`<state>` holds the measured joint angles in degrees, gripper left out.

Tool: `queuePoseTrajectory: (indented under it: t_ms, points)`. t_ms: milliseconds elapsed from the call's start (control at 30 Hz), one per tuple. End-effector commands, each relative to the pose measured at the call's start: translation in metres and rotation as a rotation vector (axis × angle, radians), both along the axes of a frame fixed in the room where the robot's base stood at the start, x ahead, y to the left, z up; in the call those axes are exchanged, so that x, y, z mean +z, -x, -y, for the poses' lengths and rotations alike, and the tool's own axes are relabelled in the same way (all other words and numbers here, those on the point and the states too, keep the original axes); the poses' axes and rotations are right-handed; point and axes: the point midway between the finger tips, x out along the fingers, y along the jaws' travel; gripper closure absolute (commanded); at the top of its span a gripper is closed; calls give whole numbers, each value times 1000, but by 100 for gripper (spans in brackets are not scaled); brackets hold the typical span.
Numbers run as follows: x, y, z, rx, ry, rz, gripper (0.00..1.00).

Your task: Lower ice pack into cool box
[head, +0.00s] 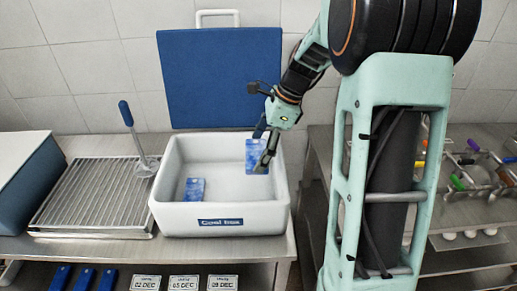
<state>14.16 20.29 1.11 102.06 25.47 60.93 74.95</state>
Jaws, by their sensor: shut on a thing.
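The white cool box (221,218) stands open on the metal counter, with a "Cool box" label on its front. One blue ice pack (194,189) lies inside it toward the left. My gripper (266,160) reaches in from the upper right and is shut on a second blue ice pack (252,152). This held pack is upright in the right part of the box opening, and the fingers cover its right side. I cannot tell whether its lower edge touches the box floor.
A blue lid (221,80) stands upright behind the box. A ribbed metal tray (95,195) and a blue-handled tool (138,140) are to the left. Blue items and date cards (184,282) sit below the counter. A rack with coloured-handled utensils (470,175) is at right.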

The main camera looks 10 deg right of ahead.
Motion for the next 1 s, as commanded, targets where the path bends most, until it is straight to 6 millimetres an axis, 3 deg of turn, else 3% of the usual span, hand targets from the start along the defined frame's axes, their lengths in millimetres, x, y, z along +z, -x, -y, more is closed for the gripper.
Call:
queuePoseTrajectory:
  t_ms: [600,1000]
  points:
    - [-78,0,0,-1,0,-1,44]
    - [-102,0,0,0,-1,0,44]
